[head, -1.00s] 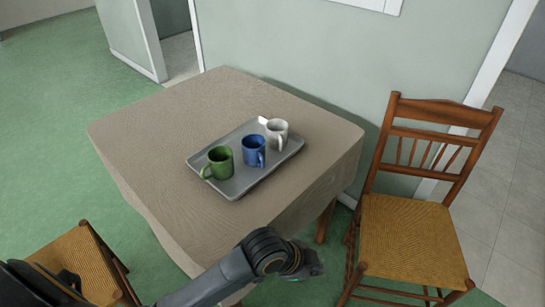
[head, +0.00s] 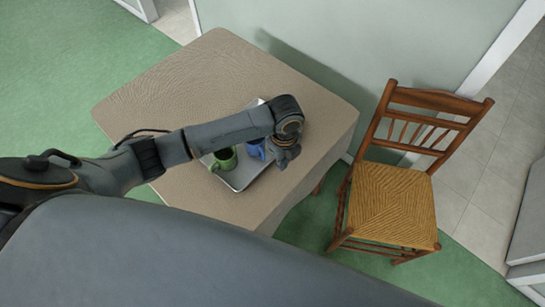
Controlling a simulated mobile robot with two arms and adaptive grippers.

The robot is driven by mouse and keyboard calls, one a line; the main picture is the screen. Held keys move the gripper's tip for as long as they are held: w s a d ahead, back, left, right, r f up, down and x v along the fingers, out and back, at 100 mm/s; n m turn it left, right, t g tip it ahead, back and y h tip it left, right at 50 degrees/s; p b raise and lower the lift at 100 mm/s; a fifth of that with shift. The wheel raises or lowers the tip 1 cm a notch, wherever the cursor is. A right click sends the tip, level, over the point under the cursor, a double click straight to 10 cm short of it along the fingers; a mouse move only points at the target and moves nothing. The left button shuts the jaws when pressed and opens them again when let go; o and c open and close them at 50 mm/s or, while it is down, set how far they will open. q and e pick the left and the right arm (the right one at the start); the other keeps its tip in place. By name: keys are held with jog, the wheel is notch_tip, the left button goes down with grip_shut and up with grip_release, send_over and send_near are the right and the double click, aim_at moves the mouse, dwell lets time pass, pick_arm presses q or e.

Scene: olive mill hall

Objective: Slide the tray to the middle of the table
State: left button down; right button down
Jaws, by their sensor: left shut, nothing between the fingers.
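The grey tray (head: 240,181) lies on the table (head: 180,85), nearer its right front side than its middle. A green mug (head: 224,160) and a blue mug (head: 256,148) stand on it. The white mug is hidden behind my left arm. My left gripper (head: 287,158) is shut and empty, at the right end of the tray beside the blue mug. It covers that end, so I cannot tell whether it touches the tray. My right gripper is out of view.
A wooden chair (head: 390,205) with a woven seat stands right of the table. The wall (head: 310,40) is close behind the table. The tabletop is bare at the back and left. A large grey part of my own body fills the bottom of the view.

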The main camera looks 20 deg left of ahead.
aim_at(272, 169)
pick_arm(q)
jog(key=f, duration=0.7)
jog(key=shift+w+a+f+p, duration=0.15)
jog(key=shift+w+f+p, duration=0.05)
jog(key=shift+f+p, duration=0.2)
jog(key=shift+w+a+r+p, duration=0.1)
jog(key=shift+w+a+p, duration=0.2)
jog(key=shift+a, duration=0.25)
jog(key=shift+w+a+r+p, duration=0.1)
jog(key=shift+w+a+p, duration=0.15)
jog(key=shift+a, duration=0.3)
jog(key=shift+w+a, duration=0.2)
jog(key=shift+a, duration=0.35)
jog(key=shift+w+a+f, duration=0.15)
jog(key=w+a+b, duration=0.2)
jog(key=a, duration=0.3)
jog(key=w+a+b, duration=0.2)
jog(key=w+a, duration=0.1)
jog(key=a, duration=0.3)
jog(key=w+a+b, duration=0.2)
jog(key=w+a, duration=0.1)
jog(key=a, duration=0.2)
jog(key=shift+a+f+b, duration=0.2)
jog(key=shift+a+b, duration=0.1)
jog(key=shift+w+a+r, duration=0.2)
jog(key=shift+a, duration=0.3)
